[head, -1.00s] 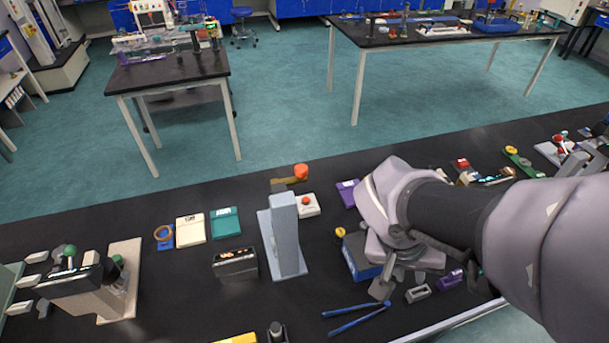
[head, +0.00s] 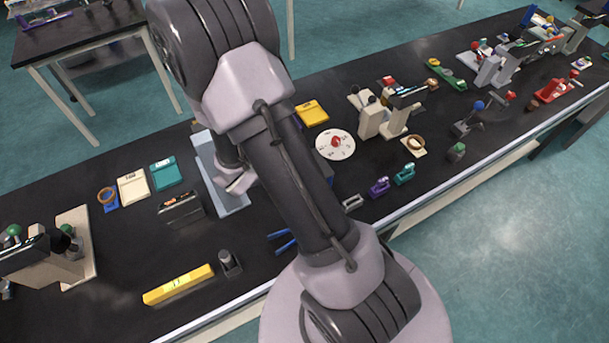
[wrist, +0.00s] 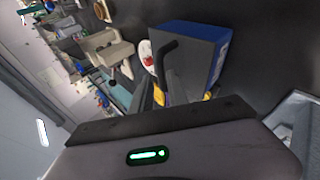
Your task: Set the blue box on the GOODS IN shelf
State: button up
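The blue box (wrist: 218,62) is in the wrist view, past the fingers, with a grey face and a blue side. In the head view my arm hides most of it; a sliver of blue (head: 329,178) shows at the arm's right edge. My gripper (wrist: 160,75) shows in the wrist view as dark, bent fingers in front of the box's grey face. I cannot tell whether they touch it or how far apart they are. In the head view the fingers are hidden behind my arm. I cannot make out a GOODS IN shelf in any view.
A pale grey stand (head: 207,150) is left of my arm. A white dial (head: 336,145), a beige device (head: 385,117), a purple tool (head: 379,187) and a teal tool (head: 405,174) lie to its right. Blue pliers (head: 281,241) and a yellow bar (head: 178,284) are near the front edge.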

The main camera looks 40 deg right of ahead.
jog(key=x, duration=0.5)
jog(key=shift+w+f, duration=0.1)
jog(key=shift+w, duration=0.1)
grip_shut()
dwell(1.1)
